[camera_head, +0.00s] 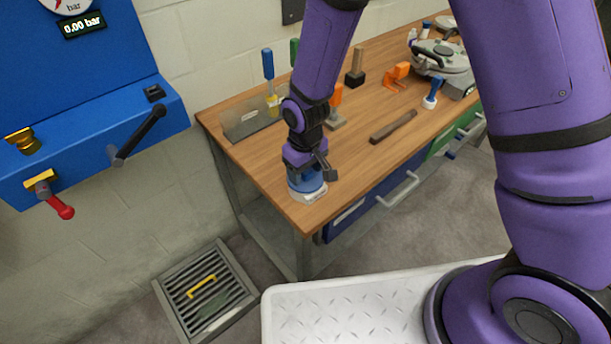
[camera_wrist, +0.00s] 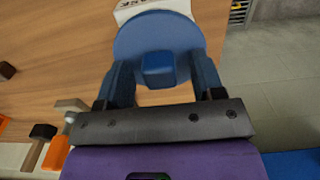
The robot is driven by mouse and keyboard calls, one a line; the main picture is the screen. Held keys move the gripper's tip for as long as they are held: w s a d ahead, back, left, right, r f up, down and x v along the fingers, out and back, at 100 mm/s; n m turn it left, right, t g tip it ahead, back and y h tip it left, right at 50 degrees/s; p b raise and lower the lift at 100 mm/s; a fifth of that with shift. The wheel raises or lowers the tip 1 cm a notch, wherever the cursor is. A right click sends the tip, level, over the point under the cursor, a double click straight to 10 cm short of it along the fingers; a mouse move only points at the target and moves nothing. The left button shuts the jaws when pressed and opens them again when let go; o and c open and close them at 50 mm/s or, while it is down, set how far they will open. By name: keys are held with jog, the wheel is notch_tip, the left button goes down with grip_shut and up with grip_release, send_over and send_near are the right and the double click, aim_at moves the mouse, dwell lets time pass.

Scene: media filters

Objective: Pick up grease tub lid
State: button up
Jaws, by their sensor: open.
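The grease tub (camera_head: 314,196) is a white container at the near corner of the wooden workbench. Its round blue lid (camera_head: 307,182) is on top. In the wrist view the lid (camera_wrist: 160,32) has a raised square blue knob (camera_wrist: 158,69) in its middle, and part of the white tub label (camera_wrist: 126,8) shows beyond it. My gripper (camera_head: 305,170) is directly above the lid, pointing down. In the wrist view its two blue fingers (camera_wrist: 159,62) are open, one on each side of the knob, with gaps between. Whether the fingertips touch the lid is not clear.
A blue panel (camera_head: 90,130) with levers stands left. A floor grate (camera_head: 205,292) lies below.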

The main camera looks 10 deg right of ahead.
jog(key=c, duration=1)
jog(key=shift+r, duration=0.2)
